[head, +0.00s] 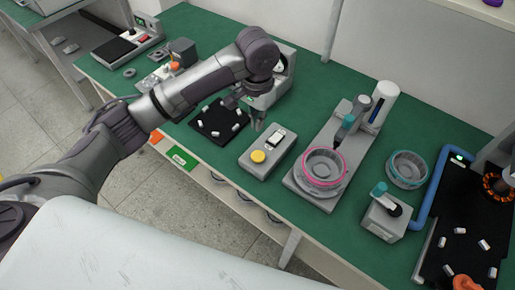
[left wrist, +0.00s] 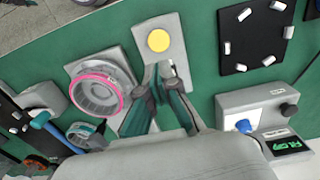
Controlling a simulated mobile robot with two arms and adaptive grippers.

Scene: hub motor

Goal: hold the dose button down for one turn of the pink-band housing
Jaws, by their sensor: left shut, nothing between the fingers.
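The pink-band housing (head: 323,168) sits on the round turntable of a grey dispensing stand, under a dark nozzle (head: 345,127). It also shows in the left wrist view (left wrist: 98,90). A round yellow button (head: 258,156), which appears to be the dose button, sits on the near end of a grey control box (head: 245,162) left of the stand. It also shows in the left wrist view (left wrist: 158,40). My left gripper (head: 258,127) is shut and empty, pointing down near the box's far end, apart from the yellow button. My right gripper is in neither view.
A teal-band housing (head: 408,169) stands to the right, behind a small grey device (head: 385,217). A black mat (head: 218,122) with several small white pieces lies left of the box. At far right are a blue pipe (head: 436,192) and another black mat (head: 440,272).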

